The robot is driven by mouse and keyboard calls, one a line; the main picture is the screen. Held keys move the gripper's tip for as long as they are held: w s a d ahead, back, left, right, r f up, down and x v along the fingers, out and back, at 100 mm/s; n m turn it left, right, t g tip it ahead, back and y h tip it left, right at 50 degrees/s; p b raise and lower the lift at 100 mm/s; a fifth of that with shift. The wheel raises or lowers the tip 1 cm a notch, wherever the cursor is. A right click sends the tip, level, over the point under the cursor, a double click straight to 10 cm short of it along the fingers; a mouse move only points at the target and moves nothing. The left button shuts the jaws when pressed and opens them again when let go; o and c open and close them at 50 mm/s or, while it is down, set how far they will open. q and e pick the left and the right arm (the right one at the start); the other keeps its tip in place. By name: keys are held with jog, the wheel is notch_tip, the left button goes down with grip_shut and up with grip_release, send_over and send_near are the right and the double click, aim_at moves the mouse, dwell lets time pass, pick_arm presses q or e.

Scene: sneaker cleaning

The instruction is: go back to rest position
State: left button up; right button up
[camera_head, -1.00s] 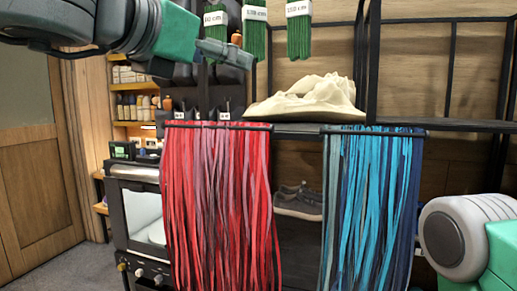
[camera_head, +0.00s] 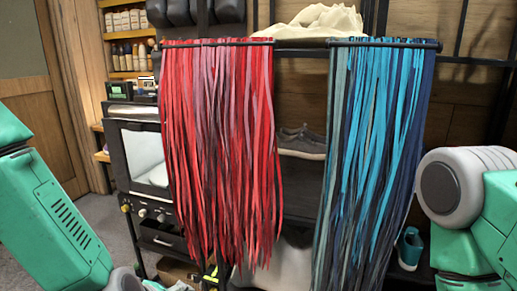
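My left arm shows as a green link at the left edge of the head view, and its gripper is out of the picture. My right arm shows as a white joint and green links at the right edge, and its gripper is out of the picture too. No gripper touches anything in view. A dark grey sneaker (camera_head: 302,142) sits on a shelf between the hanging laces.
Red laces (camera_head: 220,140) and blue laces (camera_head: 372,150) hang from black rails ahead of me. A cream crumpled cloth-like object (camera_head: 318,22) lies on the shelf above. An oven-like cabinet (camera_head: 141,160) stands at left. Grey floor (camera_head: 130,240) is partly clear there.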

pick_arm(q)
jog(key=s+a+f+m+g+b, duration=0.1)
jog(key=s+a+f+m+g, duration=0.1)
jog(key=s+f, duration=0.5)
jog(key=s+a+f+m+g+y+b, duration=0.1)
jog(key=s+a+f+m+g+b, duration=0.1)
jog(key=s+a+f+m, duration=0.3)
jog(key=s+a+f+m+g+b, duration=0.1)
jog(key=s+a+f+m, duration=0.3)
jog(key=s+f, duration=0.5)
jog(key=s+m+g, duration=0.1)
jog(key=s, duration=0.2)
jog(key=shift+s+f+y+b, duration=0.2)
jog(key=shift+s+y+b, duration=0.15)
jog(key=shift+y, duration=0.05)
jog(key=shift+w, duration=0.1)
